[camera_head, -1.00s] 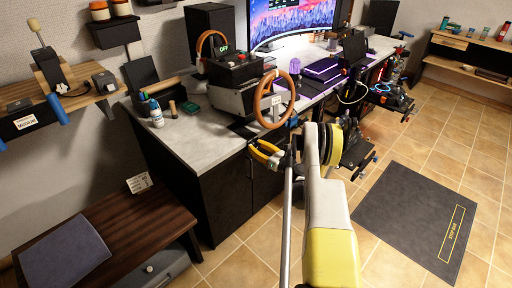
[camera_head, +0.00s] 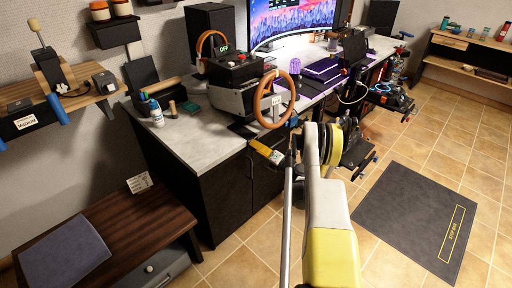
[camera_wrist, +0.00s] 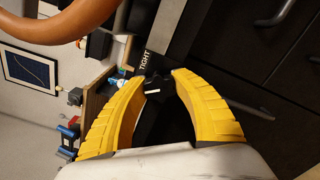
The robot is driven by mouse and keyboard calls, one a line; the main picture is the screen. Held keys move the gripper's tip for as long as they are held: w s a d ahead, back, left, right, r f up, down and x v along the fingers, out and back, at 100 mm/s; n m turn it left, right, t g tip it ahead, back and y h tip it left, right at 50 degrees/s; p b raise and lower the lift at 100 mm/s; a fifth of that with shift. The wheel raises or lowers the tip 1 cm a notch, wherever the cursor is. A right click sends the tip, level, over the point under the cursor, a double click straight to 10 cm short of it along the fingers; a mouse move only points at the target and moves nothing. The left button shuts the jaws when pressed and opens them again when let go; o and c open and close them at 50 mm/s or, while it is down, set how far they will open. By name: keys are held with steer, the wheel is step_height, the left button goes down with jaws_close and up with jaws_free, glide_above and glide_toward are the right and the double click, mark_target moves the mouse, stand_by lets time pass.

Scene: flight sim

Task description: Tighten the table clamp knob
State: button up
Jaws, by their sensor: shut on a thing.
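The clamp knob (camera_wrist: 153,88) is black with a white mark on it, seen between my fingers in the wrist view. A label reading TIGHT (camera_wrist: 146,61) sits just above it. My gripper (camera_wrist: 155,80) has its two yellow fingers closed in on the knob from both sides. In the head view my gripper (camera_head: 264,151) is at the desk's front edge, below the steering wheel (camera_head: 274,99), with its fingers seen nearly edge-on. The knob cannot be made out in the head view.
The desk (camera_head: 190,140) carries a wheel base with a box marked OFF (camera_head: 229,66), a monitor (camera_head: 292,22) and a bottle (camera_head: 156,113). The wheel's orange rim (camera_wrist: 62,28) passes close by in the wrist view. Dark drawers (camera_wrist: 270,50) lie beside the knob.

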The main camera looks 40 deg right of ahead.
steer(key=m, duration=0.6)
steer(key=shift+m, duration=0.3)
stand_by(0.4)
steer(key=o, duration=1.2)
